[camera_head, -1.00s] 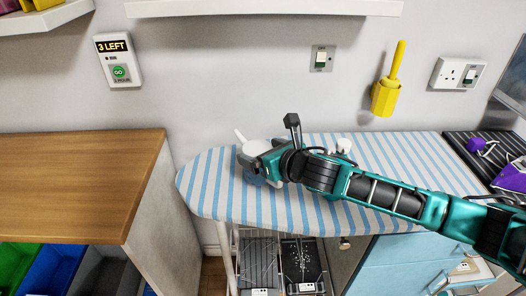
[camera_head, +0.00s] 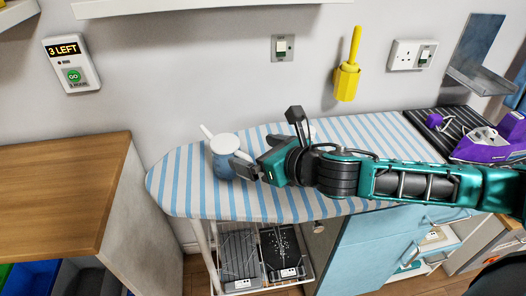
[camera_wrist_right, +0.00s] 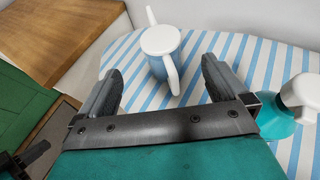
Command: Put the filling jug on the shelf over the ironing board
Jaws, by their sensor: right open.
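The filling jug (camera_head: 222,160), pale blue with a white lid, white spout and handle, stands upright on the blue-and-white striped ironing board (camera_head: 175,183). It also shows in the right wrist view (camera_wrist_right: 158,45), beyond my fingers, with its handle towards me. My right gripper (camera_head: 243,166) is open and empty, just right of the jug in the head view. In the right wrist view its fingertips (camera_wrist_right: 160,72) are spread apart, and the jug is ahead of the gap. The white shelf (camera_head: 200,6) is on the wall above the board, only its lower part in view.
A teal bottle with a white top (camera_wrist_right: 275,118) stands on the board to the right of my gripper. A wooden worktop (camera_head: 60,185) lies left of the board. A purple iron (camera_head: 495,140) rests at the far right. A yellow holder (camera_head: 347,80) hangs on the wall.

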